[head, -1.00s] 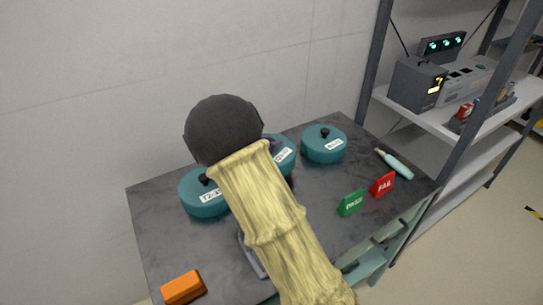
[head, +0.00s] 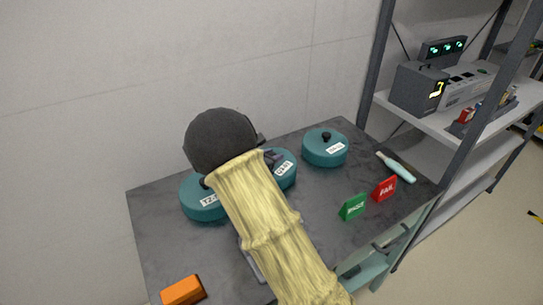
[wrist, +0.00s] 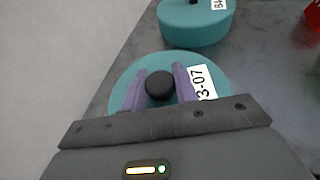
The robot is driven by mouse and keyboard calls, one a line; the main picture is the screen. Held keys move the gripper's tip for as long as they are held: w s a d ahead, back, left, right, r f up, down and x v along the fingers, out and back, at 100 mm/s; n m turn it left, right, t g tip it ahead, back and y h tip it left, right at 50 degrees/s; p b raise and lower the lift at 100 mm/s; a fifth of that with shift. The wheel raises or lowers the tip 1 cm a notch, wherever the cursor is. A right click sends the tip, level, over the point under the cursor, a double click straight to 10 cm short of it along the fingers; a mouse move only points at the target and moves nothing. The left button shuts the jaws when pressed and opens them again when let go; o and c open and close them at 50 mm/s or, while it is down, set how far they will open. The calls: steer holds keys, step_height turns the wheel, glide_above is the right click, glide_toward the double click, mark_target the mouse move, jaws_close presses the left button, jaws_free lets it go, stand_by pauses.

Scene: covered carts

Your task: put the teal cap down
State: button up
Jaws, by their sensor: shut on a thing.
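My gripper (head: 272,158) is shut on the black knob (wrist: 160,86) of the middle teal cap (head: 286,181). In the wrist view, its two purple-grey fingers stand on either side of the knob, and the round cap (wrist: 152,60) looks level below it, with a white label ending "3-07". The cap is at or very close to the dark tabletop; I cannot tell whether it touches. My arm hides its left part in the head view.
A second teal cap (head: 202,203) sits to the left, partly behind my arm, and a third (head: 325,152) to the right. The dark table (head: 330,215) also holds a green PASS sign (head: 352,207), a red FAIL sign (head: 384,189), a pale teal tool (head: 398,168) and an orange block (head: 183,291).

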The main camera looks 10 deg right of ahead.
steer(key=o, duration=1)
steer(key=shift+o, duration=0.2)
steer(key=shift+r, duration=0.2)
steer(key=v, duration=1.2)
steer(key=shift+p, duration=0.45)
steer(key=shift+s, duration=0.1)
